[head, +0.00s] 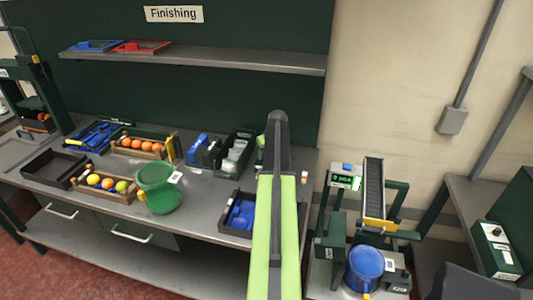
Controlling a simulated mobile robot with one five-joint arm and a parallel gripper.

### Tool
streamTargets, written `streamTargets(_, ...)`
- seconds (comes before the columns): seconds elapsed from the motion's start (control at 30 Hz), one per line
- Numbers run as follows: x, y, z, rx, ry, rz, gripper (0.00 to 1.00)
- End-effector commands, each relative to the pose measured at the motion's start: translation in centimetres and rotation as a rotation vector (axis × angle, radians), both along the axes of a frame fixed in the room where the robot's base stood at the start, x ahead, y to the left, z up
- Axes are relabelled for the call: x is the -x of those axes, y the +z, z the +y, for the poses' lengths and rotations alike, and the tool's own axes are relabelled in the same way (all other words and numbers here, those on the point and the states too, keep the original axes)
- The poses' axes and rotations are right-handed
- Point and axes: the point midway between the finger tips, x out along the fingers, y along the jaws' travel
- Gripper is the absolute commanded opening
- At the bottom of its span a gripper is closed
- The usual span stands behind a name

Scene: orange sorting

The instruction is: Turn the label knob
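A dark green box (492,250) at the right edge has a pale face with a small dark round part that looks like a knob (496,232). I cannot tell for certain that this is the label knob, and any marking is too small to read. My green and dark arm rises through the middle of the head view, well to the left of this box. My gripper is not visible; the arm's far end is hidden behind its dark upper joint.
A weighing or feeding stand with a lit display (343,181), a chute (375,190) and a blue bucket (365,265) stands between my arm and the box. The bench (205,210) at left holds orange crates (112,190), a green bowl (160,197) and dark trays.

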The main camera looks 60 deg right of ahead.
Motion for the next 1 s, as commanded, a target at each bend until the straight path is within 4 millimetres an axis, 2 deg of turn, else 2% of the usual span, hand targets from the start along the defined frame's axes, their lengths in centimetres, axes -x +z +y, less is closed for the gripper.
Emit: streamTargets(1.0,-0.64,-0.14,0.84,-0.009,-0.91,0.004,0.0)
